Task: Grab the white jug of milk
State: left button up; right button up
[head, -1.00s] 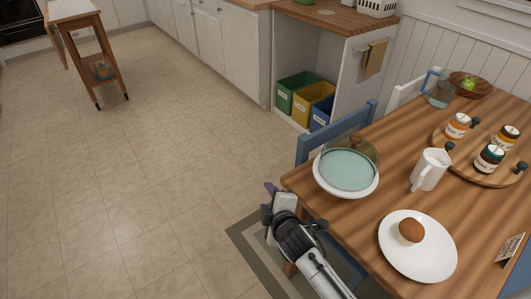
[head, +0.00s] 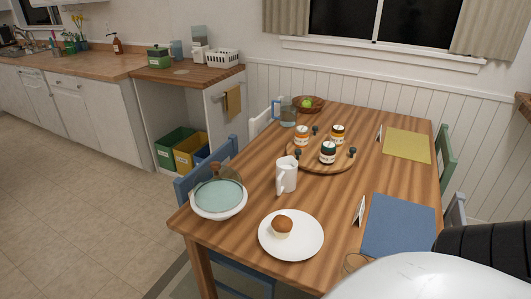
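The white jug of milk (head: 288,177) stands upright near the middle of the wooden dining table (head: 335,190) in the head view. Its handle is on the lower left side. It stands between the round wooden board and the white plate, apart from both. Neither of my grippers is in view. Part of my arm, white and black, fills the bottom right corner and hides that end of the table.
A white plate (head: 264,236) with a muffin (head: 283,226) lies in front of the jug. A lidded dish (head: 219,200) stands to its left. Jars stand on the wooden board (head: 316,167) behind it. A blue placemat (head: 398,226) lies right. Chairs edge the table.

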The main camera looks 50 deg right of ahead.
aim_at(287, 167)
jog(key=i, duration=0.6)
jog(key=z, duration=2.05)
